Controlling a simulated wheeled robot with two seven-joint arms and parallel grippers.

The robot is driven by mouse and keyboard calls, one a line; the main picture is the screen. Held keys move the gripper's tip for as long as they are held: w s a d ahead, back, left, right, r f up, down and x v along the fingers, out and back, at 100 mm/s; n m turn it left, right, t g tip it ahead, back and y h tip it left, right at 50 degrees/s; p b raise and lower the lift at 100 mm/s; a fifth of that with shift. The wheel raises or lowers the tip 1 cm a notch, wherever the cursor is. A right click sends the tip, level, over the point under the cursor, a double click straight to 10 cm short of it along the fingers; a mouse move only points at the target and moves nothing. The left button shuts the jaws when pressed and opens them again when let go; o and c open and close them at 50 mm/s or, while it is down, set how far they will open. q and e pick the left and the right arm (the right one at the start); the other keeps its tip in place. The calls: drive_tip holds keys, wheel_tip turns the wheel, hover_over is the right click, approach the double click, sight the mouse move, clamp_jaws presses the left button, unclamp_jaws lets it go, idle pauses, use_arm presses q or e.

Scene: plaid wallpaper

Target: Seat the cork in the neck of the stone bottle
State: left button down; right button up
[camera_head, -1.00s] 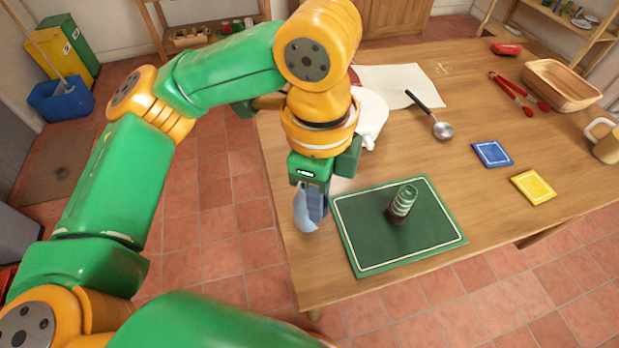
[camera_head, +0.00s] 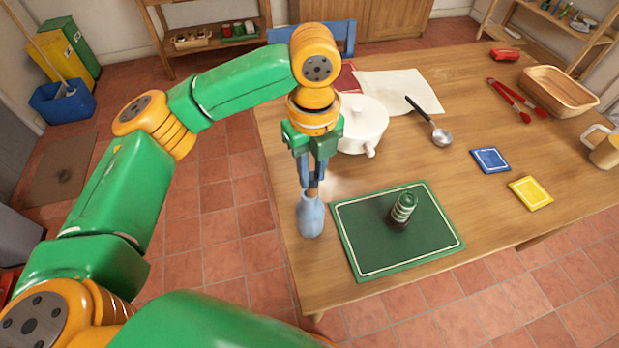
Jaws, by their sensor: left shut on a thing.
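A blue-grey stone bottle (camera_head: 311,216) stands upright on the table near its left edge, left of the green mat. My left gripper (camera_head: 312,182) points down just above the bottle. It is shut on a small brown cork (camera_head: 313,190), which shows between and just below the fingertips. The cork is at the bottle's mouth. I cannot tell whether it touches the neck or sits inside it. My right gripper is out of view.
A green mat (camera_head: 365,254) bears a dark green ribbed object (camera_head: 403,208). Behind my gripper stands a white pot (camera_head: 363,124). A ladle (camera_head: 440,136), blue tile (camera_head: 491,160), yellow tile (camera_head: 531,194) and wooden basket (camera_head: 560,92) lie further right.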

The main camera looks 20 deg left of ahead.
use_arm(q)
drive_tip(key=f, duration=0.1)
drive_tip(key=w+f, duration=0.1)
drive_tip(key=f, duration=0.1)
drive_tip(key=a+f+p, duration=0.1)
drive_tip(key=f, duration=0.1)
drive_tip(key=shift+w+f, duration=0.25)
drive_tip(key=shift+w, duration=0.05)
drive_tip(key=c, duration=0.7)
unclamp_jaws()
drive_tip(key=shift+f, duration=0.1)
wheel_tip(320, 180, up, 12)
drive_tip(key=shift+r, duration=0.2)
